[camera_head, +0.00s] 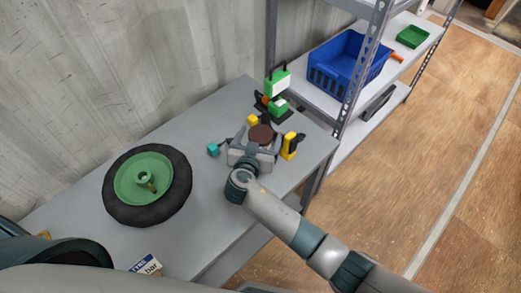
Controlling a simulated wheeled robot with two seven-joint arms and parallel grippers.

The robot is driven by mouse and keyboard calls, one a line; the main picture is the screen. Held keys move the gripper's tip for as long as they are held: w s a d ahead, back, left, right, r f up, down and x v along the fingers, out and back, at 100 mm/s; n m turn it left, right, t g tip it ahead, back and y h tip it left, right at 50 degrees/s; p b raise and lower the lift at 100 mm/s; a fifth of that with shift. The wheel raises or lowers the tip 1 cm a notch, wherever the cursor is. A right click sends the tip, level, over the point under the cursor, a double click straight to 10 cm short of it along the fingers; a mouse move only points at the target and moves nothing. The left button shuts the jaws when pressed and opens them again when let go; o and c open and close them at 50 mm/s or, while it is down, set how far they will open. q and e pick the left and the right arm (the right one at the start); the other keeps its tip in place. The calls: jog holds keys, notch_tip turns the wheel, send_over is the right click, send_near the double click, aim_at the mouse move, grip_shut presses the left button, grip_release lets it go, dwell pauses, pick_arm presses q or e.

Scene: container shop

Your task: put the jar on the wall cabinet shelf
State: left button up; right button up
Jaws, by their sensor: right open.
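A round brown lid (261,134), apparently the jar's top, shows on the grey table just beyond my right gripper (254,151). My right gripper is open and reaches over the table close to the jar. The gripper hides the jar's lower part, and I cannot tell whether the fingers touch it. Part of my left arm shows at the lower left, but its gripper is out of view. I do not see a wall cabinet shelf.
On the grey table (222,120), a wheel with a green hub (143,184) lies left. Yellow-black (290,145), teal (213,149) and green (278,106) items crowd around the jar. A metal rack (356,70) with a blue crate (333,74) stands right; the floor beyond is clear.

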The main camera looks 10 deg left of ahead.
jog(key=shift+w+f, duration=0.2)
jog(key=shift+w, duration=0.25)
jog(key=shift+r, duration=0.1)
jog(key=c, duration=1.9)
